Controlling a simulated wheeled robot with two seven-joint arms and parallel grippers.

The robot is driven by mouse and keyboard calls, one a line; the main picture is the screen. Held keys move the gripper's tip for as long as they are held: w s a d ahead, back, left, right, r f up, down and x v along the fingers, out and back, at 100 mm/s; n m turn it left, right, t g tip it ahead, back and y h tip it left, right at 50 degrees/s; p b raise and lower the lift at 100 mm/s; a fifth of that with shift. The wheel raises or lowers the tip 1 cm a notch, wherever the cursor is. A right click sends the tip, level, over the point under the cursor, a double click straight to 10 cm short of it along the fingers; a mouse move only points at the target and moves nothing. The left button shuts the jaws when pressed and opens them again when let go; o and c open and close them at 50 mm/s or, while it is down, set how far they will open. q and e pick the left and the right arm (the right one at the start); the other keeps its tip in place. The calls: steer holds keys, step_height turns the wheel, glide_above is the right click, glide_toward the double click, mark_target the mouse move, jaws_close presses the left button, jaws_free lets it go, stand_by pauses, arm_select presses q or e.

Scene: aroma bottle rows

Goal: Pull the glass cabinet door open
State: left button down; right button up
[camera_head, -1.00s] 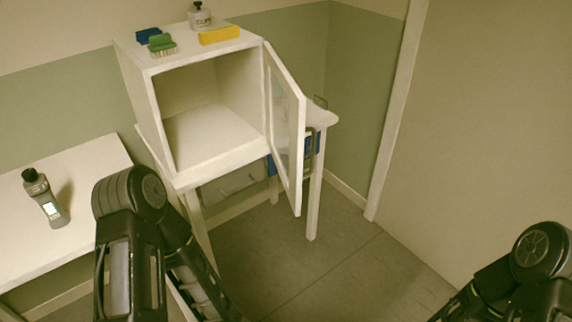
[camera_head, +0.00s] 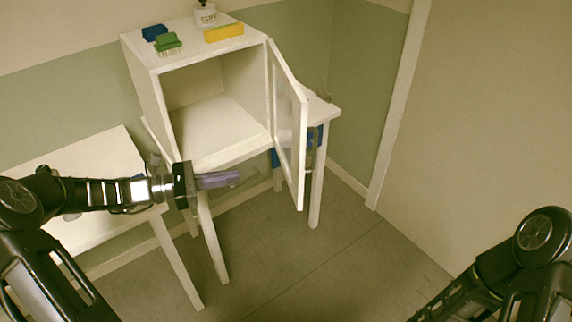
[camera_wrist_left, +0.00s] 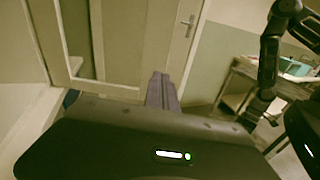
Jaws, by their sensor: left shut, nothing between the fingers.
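The white cabinet (camera_head: 148,95) stands on a white table, its front open and its inside empty. Its glass door (camera_head: 289,125), a white frame around a clear pane, stands swung wide out from the cabinet's right side. My left gripper (camera_head: 238,179) is shut and empty, in front of the cabinet's lower front edge. It points right toward the door with a clear gap between them. In the left wrist view its fingers (camera_wrist_left: 162,90) are together, and a pale door frame (camera_wrist_left: 45,45) shows at left. My right arm shows in both views, but its fingers cannot be made out.
A blue block (camera_head: 154,32), a green brush (camera_head: 168,42), a yellow block (camera_head: 223,32) and a bottle (camera_head: 205,14) are on the cabinet top. A white side table (camera_head: 80,150) stands at left, partly behind my left arm. Open floor (camera_head: 330,265) lies in front.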

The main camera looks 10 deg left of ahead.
mark_target(298, 165)
arm_select(q)
steer(key=shift+s+d+r+h, duration=0.25)
steer(key=shift+s+r+h, duration=0.2)
steer(key=shift+r, duration=0.15)
steer(key=shift+d, duration=0.1)
steer(key=p+x, duration=0.3)
steer(key=x, duration=1)
steer(key=shift+d, duration=0.2)
steer(key=shift+w+d+f, duration=0.15)
steer(key=shift+d, duration=0.05)
